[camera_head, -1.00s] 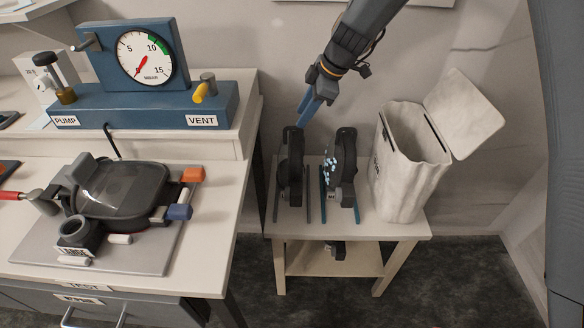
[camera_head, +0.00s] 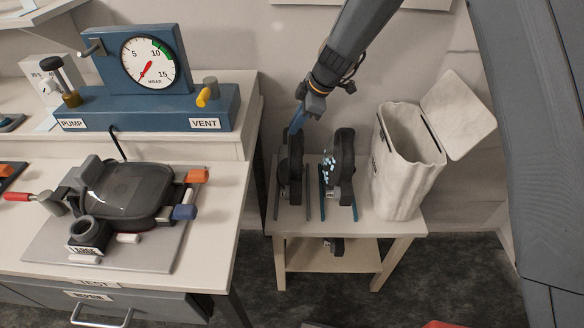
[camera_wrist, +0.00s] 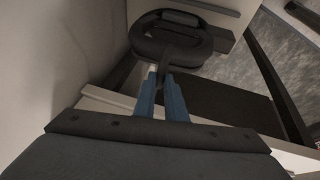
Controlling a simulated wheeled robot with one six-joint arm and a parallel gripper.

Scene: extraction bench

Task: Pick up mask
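Two dark upright items stand side by side on the small table: a plain black one on the left (camera_head: 291,165) and one dotted with light blue on the right (camera_head: 341,165). They look like masks. My gripper (camera_head: 296,122) reaches down from above to the top of the left one, its blue fingers touching or just behind it. In the wrist view, my gripper (camera_wrist: 162,85) has its two blue fingers close together with a narrow gap. A black oval mask (camera_wrist: 195,45) lies just beyond the tips.
The small wooden table (camera_head: 300,222) also carries a pale bin (camera_head: 405,165) with a raised lid on the right. The wall is close behind.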

